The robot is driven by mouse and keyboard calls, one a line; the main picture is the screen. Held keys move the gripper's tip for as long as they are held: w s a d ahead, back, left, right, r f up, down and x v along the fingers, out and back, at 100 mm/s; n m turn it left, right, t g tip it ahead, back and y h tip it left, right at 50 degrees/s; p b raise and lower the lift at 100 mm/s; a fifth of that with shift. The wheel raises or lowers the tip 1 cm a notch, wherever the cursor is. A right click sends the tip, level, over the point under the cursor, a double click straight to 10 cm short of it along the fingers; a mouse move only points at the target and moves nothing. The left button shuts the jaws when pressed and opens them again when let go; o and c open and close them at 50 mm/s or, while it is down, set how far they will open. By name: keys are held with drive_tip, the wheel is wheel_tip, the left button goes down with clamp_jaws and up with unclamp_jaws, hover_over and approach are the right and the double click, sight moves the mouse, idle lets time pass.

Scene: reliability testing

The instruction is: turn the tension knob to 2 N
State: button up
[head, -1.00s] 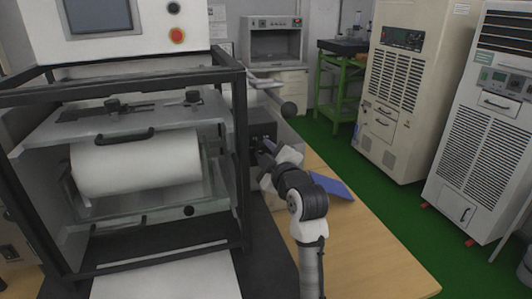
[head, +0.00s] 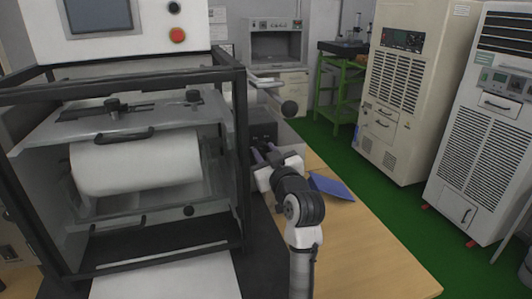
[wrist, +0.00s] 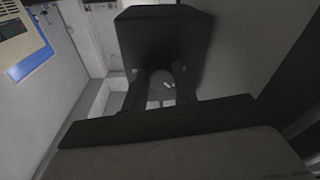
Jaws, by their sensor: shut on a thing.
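A dark box (head: 263,131) is on the right side of the black-framed machine (head: 243,100). My gripper (head: 264,153) is at the front of this box, with its two dark fingers reaching toward it. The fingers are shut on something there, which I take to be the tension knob. The knob's outline, its scale and any 2 N mark cannot be made out in either view.
A white roll (head: 137,162) sits inside the machine. A blue object (head: 330,186) lies on the wooden table (head: 370,255), right of my arm. The table's front right is clear.

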drive_tip(key=shift+a+m+p, duration=0.1)
drive_tip(key=shift+m+p, duration=0.2)
drive_tip(key=shift+m, duration=1.2)
drive_tip(key=shift+h, duration=0.3)
drive_tip(key=o, duration=1)
drive_tip(key=b+v, duration=0.1)
drive_tip(key=v, duration=0.3)
drive_tip(key=b+v, duration=0.1)
drive_tip(key=v, duration=0.4)
drive_tip(key=b+v, duration=0.2)
drive_tip(key=v, duration=0.3)
drive_tip(key=shift+f, duration=0.3)
drive_tip(key=shift+f, duration=0.1)
